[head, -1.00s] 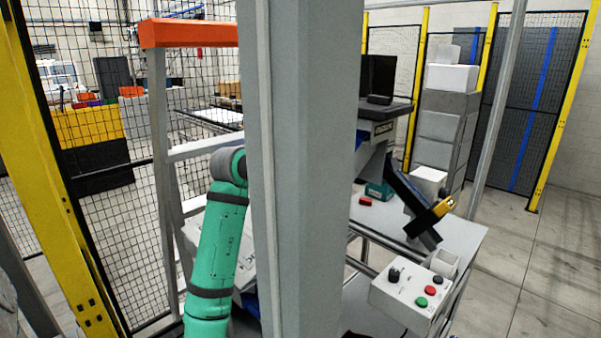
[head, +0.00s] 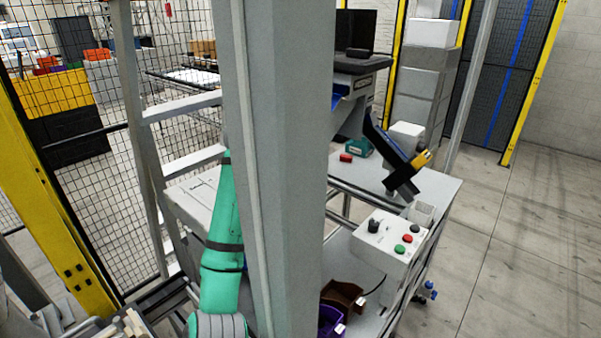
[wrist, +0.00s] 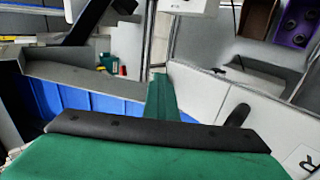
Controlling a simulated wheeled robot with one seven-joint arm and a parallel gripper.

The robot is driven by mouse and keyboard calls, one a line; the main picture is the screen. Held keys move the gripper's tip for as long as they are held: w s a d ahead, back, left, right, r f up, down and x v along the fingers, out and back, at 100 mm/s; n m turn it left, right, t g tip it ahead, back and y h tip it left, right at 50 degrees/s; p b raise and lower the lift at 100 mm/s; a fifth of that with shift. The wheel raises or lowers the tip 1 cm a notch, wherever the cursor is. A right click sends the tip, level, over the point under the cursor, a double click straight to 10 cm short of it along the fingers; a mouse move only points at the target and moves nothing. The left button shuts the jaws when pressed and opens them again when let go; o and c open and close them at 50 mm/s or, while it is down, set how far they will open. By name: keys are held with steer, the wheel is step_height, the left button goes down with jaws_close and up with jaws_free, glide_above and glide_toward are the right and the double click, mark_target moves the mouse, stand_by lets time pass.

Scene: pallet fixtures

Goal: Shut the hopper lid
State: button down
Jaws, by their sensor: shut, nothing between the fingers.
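In the wrist view a pale grey-white box, apparently the hopper, has a blue interior (wrist: 110,102) showing at the left and centre. A pale panel (wrist: 205,93) with a black handle-like piece (wrist: 238,115) and a label slopes at the right; it looks like the open lid. My gripper (wrist: 160,80) shows as a narrow green shape pointing away, shut and empty, in front of the blue interior and beside the panel. Whether it touches the panel I cannot tell. In the head view the pale box (head: 194,207) is partly hidden by my arm, and my gripper is hidden.
A grey post (head: 275,170) blocks the middle of the head view. Brown (head: 343,295) and purple bins (head: 329,320) sit below. Mesh fencing stands at the left; open floor lies right.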

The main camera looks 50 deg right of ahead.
steer(key=shift+f, duration=0.35)
steer(key=shift+a, duration=0.15)
steer(key=shift+a+r, duration=0.25)
steer(key=shift+r, duration=0.05)
steer(key=v, duration=1)
steer(key=shift+r, duration=0.3)
steer(key=shift+d, duration=0.1)
steer(key=shift+x, duration=5.15)
